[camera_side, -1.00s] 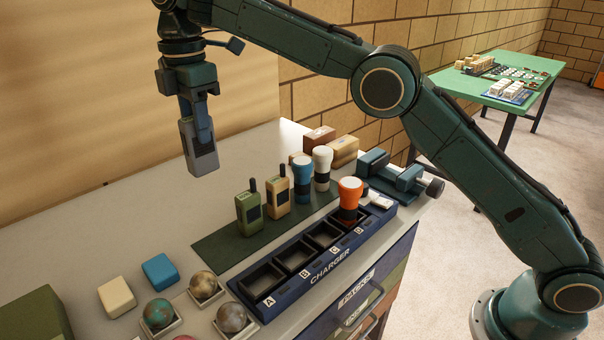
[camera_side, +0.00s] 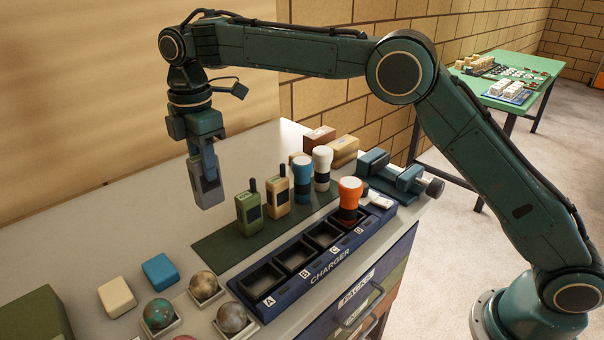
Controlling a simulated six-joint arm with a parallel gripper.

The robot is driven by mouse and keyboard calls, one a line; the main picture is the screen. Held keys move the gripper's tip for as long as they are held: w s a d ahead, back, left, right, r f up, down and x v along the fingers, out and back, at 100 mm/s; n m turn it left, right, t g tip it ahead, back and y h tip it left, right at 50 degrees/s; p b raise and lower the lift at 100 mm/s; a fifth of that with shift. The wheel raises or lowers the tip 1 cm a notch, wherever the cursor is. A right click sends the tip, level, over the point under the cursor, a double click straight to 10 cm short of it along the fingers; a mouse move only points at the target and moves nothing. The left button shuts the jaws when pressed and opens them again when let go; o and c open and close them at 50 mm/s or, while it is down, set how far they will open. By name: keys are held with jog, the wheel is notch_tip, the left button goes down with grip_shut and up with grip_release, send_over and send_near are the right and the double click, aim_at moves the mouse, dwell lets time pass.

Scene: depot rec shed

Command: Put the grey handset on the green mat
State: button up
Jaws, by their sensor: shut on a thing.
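The grey handset (camera_side: 208,190) hangs upright, slightly tilted, in my gripper (camera_side: 203,166), which is shut on its upper part. It is in the air, and in the picture its lower end is near the back left end of the green mat. The dark green mat (camera_side: 217,246) lies flat on the bench behind the charger. A green handset (camera_side: 249,210), a tan handset (camera_side: 277,194), a blue-topped torch (camera_side: 303,180) and a white-topped torch (camera_side: 322,167) stand along the mat. The mat's left end is bare.
The charger (camera_side: 322,262) runs along the front of the mat; an orange-topped torch (camera_side: 349,199) stands in its D end. A blue block (camera_side: 160,270), a cream block (camera_side: 117,297) and several balls in trays lie left. A vise (camera_side: 395,178) and boxes (camera_side: 342,150) stand behind right.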

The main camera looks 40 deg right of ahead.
jog(key=shift+f, duration=6.25)
jog(key=shift+f, duration=0.15)
jog(key=o, duration=1.1)
notch_tip(320, 180, up, 12)
jog(key=shift+r, duration=0.1)
jog(key=shift+r, duration=0.1)
